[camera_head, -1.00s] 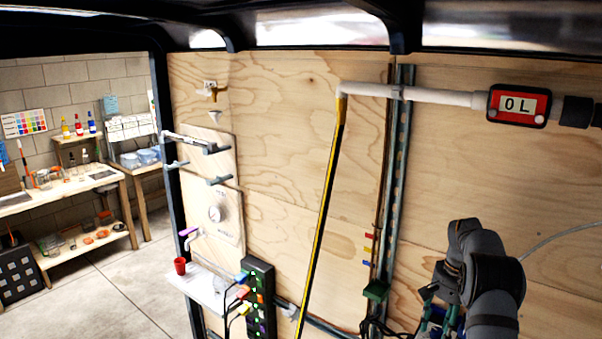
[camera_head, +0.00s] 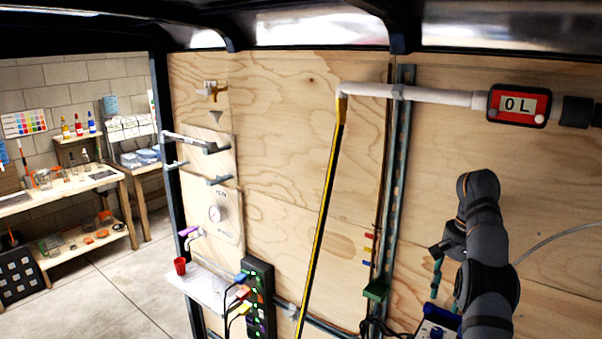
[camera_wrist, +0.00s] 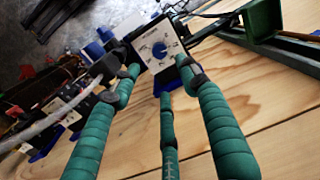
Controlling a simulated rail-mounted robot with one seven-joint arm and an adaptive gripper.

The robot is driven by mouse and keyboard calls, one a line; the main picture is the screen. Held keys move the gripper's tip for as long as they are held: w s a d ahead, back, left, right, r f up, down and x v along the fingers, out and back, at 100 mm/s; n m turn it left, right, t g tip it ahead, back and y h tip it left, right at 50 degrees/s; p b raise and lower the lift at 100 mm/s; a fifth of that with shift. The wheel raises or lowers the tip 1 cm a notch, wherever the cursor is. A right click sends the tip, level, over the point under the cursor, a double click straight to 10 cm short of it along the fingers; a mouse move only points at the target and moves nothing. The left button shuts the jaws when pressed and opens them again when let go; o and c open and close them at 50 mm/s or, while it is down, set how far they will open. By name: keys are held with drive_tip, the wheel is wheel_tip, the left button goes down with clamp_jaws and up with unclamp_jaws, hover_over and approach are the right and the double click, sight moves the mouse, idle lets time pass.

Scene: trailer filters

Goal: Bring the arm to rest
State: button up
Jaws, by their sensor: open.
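My gripper (camera_wrist: 158,82) shows in the wrist view as teal-wrapped fingers with dark tips, spread apart with nothing between them. Beyond the fingertips is a white box with a blue dial (camera_wrist: 158,47); the gripper does not appear to hold it. In the head view my dark grey arm rises at the lower right in front of the plywood wall. The gripper (camera_head: 437,272) shows there only in part, left of the arm, with a little teal visible; the arm hides the rest.
A black-and-yellow pole (camera_head: 327,200) leans upright left of the arm. A metal wall rail (camera_head: 398,170) stands between them. A red meter reading "0 L" (camera_head: 519,105) hangs above the arm on a white pipe (camera_head: 440,95). A green bracket (camera_wrist: 262,20) lies beyond the fingers.

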sight(438, 330)
drive_tip(key=f, duration=1.2)
drive_tip(key=shift+a, duration=0.3)
drive_tip(key=shift+w+f+m+b, duration=0.15)
drive_tip(key=shift+m+b, duration=0.65)
drive_tip(key=shift+b, duration=0.2)
drive_tip(key=shift+m+b, duration=0.55)
drive_tip(key=shift+m, duration=0.15)
drive_tip(key=m+b, duration=0.3)
drive_tip(key=m, duration=0.2)
drive_tip(key=shift+r+m+b, duration=0.3)
drive_tip(key=shift+m+b, duration=0.5)
drive_tip(key=shift+r, duration=0.1)
